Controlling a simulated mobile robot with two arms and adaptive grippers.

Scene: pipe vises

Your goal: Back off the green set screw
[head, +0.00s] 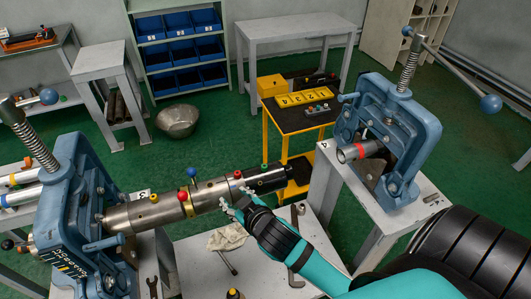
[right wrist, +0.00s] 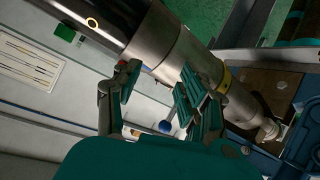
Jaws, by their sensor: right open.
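The green set screw (head: 264,167) stands up from the dark right end of a long pipe assembly (head: 150,213) held in the left vise. My right gripper (head: 237,207) is in front of and below the pipe, left of the green screw in the head view. Its fingers (right wrist: 162,90) are open beside the bare metal pipe, with nothing clearly between them. My left gripper is not seen.
Blue (head: 192,172), red (head: 238,173) and yellow (head: 153,197) knobs also stick out along the pipe. The left vise (head: 75,195) and right vise (head: 405,125) flank it. Wrenches and a rag (head: 226,237) lie on the bench below. A yellow-black cart (head: 290,122) stands behind.

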